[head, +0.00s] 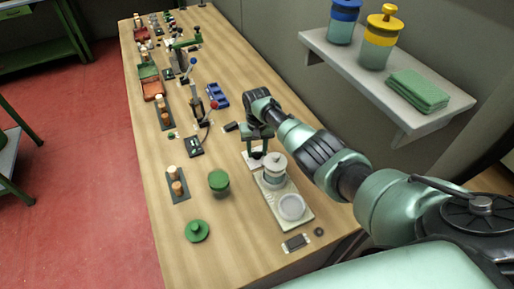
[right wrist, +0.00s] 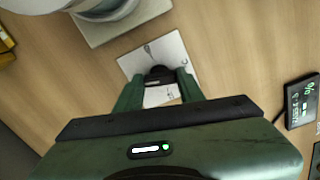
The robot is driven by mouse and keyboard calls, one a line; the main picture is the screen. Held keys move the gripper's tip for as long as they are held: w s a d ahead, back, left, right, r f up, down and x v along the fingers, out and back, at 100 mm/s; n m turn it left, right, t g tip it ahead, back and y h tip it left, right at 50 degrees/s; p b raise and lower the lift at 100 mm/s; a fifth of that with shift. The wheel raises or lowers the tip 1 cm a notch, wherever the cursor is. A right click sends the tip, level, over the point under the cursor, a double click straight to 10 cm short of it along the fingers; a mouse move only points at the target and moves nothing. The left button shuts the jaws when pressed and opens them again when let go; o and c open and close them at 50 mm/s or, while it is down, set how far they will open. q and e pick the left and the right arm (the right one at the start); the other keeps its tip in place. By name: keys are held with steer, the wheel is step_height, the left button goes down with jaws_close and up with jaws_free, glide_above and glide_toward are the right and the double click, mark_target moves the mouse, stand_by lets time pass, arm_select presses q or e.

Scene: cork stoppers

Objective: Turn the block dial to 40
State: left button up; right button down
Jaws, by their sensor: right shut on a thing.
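The dial (right wrist: 160,74) is a dark knob on a pale square plate (right wrist: 183,50) with small markings. In the head view the plate (head: 247,161) lies on the bench beside the white canister, and my gripper largely covers the knob. My right gripper (right wrist: 158,92) points down at the plate, with its green fingers on both sides of the knob, shut on it. It also shows in the head view (head: 257,151). The number the dial points to is too small to read. My left gripper is in neither view.
A white canister (head: 273,169) and a round dish (head: 291,207) stand on a pale base close by. A green jar (head: 219,184), a green lid (head: 197,231) and a stopper rack (head: 173,198) are to the left. A wall shelf (head: 398,93) overhangs the right side.

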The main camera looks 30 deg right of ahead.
steer(key=m, duration=0.2)
steer(key=m+p, duration=0.1)
steer(key=shift+w+r+m, duration=0.15)
steer(key=shift+r+m, duration=0.1)
steer(key=shift+m, duration=0.15)
steer(key=m, duration=0.3)
steer(key=shift+m, duration=0.3)
steer(key=m+p, duration=0.1)
steer(key=m, duration=0.2)
steer(key=shift+m, duration=0.3)
steer(key=shift+w+d+m, duration=0.1)
steer(key=shift+m, duration=1.8)
steer(key=c, duration=0.9)
jaws_free()
steer(key=shift+f, duration=0.1)
